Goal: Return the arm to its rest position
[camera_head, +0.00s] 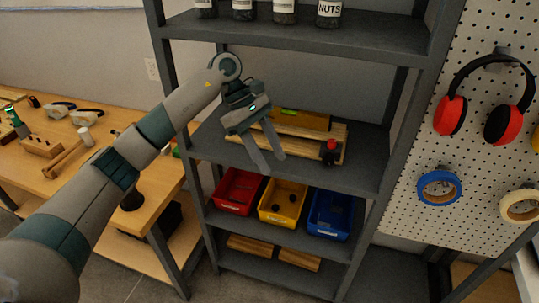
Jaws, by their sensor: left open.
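My left arm (124,161) comes in from the lower left and reaches up to the grey shelf unit. My left gripper (269,163) is open and empty, with its two fingers pointing down in front of the middle shelf. Behind it, wooden boards (318,137) lie on that shelf with a small red and black item (329,151) at their right end. The gripper hides part of the boards, and I cannot tell whether it touches them. My right gripper is not in view.
Red (238,190), yellow (283,201) and blue (330,213) bins stand on the shelf below. Jars (329,12) stand on the shelf above. A wooden workbench (95,170) with tools is at left. A pegboard (420,140) with red earmuffs (451,114) and tape rolls is at right.

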